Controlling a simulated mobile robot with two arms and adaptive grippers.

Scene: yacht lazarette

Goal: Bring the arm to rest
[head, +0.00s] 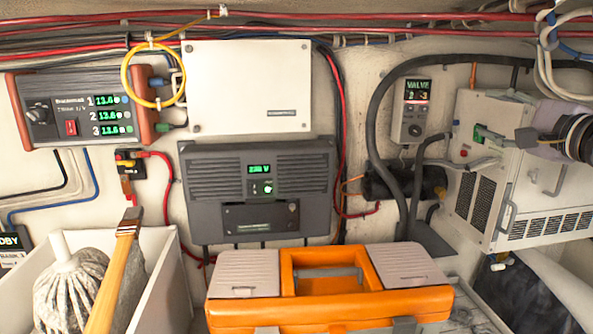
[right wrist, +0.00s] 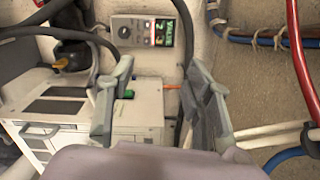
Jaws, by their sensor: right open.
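My right arm comes in from the right edge of the head view. Its gripper (head: 532,137) is in front of the upper part of a white vented unit (head: 478,205). In the right wrist view the two grey fingers of the right gripper (right wrist: 160,78) stand wide apart with nothing held between them. The white unit (right wrist: 65,120) and its green connector (right wrist: 128,94) show behind the left finger. I cannot tell the exact distance to the unit. My left gripper is not in view.
An orange toolbox (head: 330,305) stands in front. A white bin (head: 165,275) at left holds a grey sack (head: 72,283) and a wooden-handled brush (head: 112,270). The valve panel (head: 411,110), chargers and thick hoses line the wall. Cables (head: 300,28) run along the top.

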